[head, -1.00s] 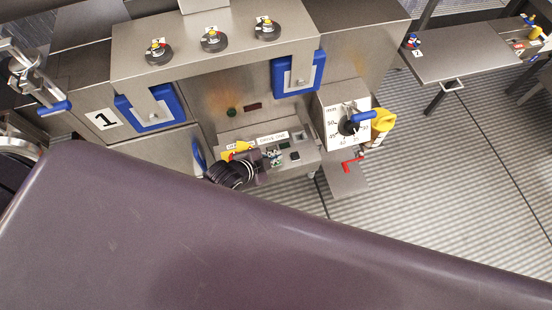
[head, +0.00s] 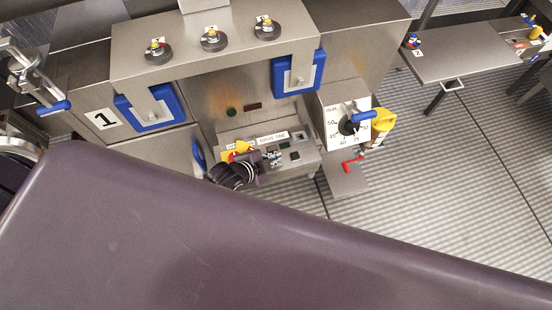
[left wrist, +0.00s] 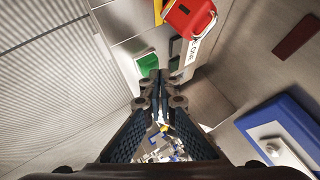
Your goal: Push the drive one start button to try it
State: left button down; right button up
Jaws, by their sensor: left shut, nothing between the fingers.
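The control panel (head: 308,158) carries a white "DRIVE ONE" label (head: 273,137), also visible in the left wrist view (left wrist: 201,48). A green button (head: 283,147) sits below the label; in the left wrist view a bright green button face (left wrist: 147,65) shows just beyond my fingertips. My left gripper (head: 270,158) is over the panel, close to the green button. In the left wrist view its fingertips (left wrist: 159,76) are together, empty, and overlap the lower edge of the green face. I cannot tell whether they touch it. My right gripper is not in view.
A dark square button (head: 295,156) is right of the green one. A red switch (left wrist: 188,18) on yellow is close above the fingertips. A dial box (head: 333,120) with blue handle stands right of the panel. Blue-framed brackets (head: 298,75) sit above.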

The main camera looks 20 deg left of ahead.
pick_arm(q)
jog(key=shift+f, duration=0.4)
jog(key=shift+r, duration=0.1)
dwell(0.4)
jog(key=shift+r+p, duration=0.85)
jog(key=shift+p, duration=0.1)
notch_tip(320, 180, up, 5)
jog(key=p, duration=0.5)
jog(key=shift+r, duration=0.1)
dwell(0.5)
